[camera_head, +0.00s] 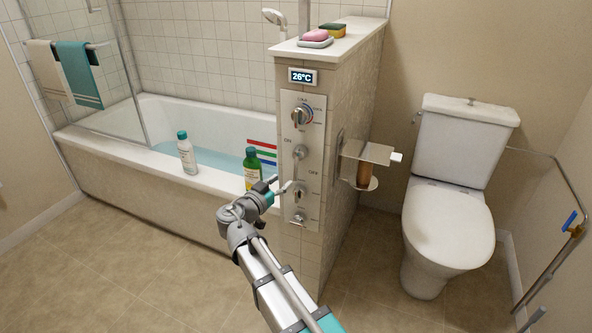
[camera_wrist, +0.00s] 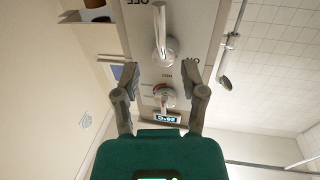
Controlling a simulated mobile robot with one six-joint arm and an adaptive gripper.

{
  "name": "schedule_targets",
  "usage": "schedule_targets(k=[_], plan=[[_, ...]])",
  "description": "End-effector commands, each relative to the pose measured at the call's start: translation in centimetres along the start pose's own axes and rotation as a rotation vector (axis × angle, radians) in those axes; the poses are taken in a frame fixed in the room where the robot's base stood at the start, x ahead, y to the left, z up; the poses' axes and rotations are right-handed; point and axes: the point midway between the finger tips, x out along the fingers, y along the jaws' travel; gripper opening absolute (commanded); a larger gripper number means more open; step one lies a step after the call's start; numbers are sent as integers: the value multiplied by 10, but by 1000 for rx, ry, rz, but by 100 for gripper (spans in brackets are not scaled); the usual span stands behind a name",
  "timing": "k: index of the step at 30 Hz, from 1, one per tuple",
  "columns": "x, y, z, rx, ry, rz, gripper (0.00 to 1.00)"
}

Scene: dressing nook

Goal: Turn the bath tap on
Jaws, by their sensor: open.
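The wall panel (camera_head: 287,108) on the tiled partition carries a lever (camera_head: 300,153) with a round hub, between ON at its upper left and OFF at its lower right. Its handle hangs down. In the wrist view, which is upside down, the metal lever (camera_wrist: 160,45) stands beyond the jaws, pointing to the top of the picture. My gripper (camera_head: 283,187) is open in front of the panel, by the lever's lower end. In the wrist view my gripper (camera_wrist: 162,72) has its fingers apart with nothing held; contact with the lever cannot be told.
Above the lever are a temperature knob (camera_head: 299,117) and a 26°C display (camera_head: 302,76). Another knob (camera_head: 299,195) sits below, partly near my gripper. A white bottle (camera_head: 187,153) and a green bottle (camera_head: 252,167) stand on the bathtub rim (camera_head: 218,183). A toilet (camera_head: 446,235) stands right.

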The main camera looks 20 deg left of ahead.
Motion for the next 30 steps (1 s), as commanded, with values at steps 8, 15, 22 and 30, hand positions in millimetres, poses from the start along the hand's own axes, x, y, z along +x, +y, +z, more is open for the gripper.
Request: schedule_targets(k=[8, 15, 22, 30], plan=[[43, -1, 0, 0, 0, 2, 55], [69, -2, 0, 0, 0, 0, 55], [78, -2, 0, 0, 0, -2, 55], [78, -1, 0, 0, 0, -2, 55]])
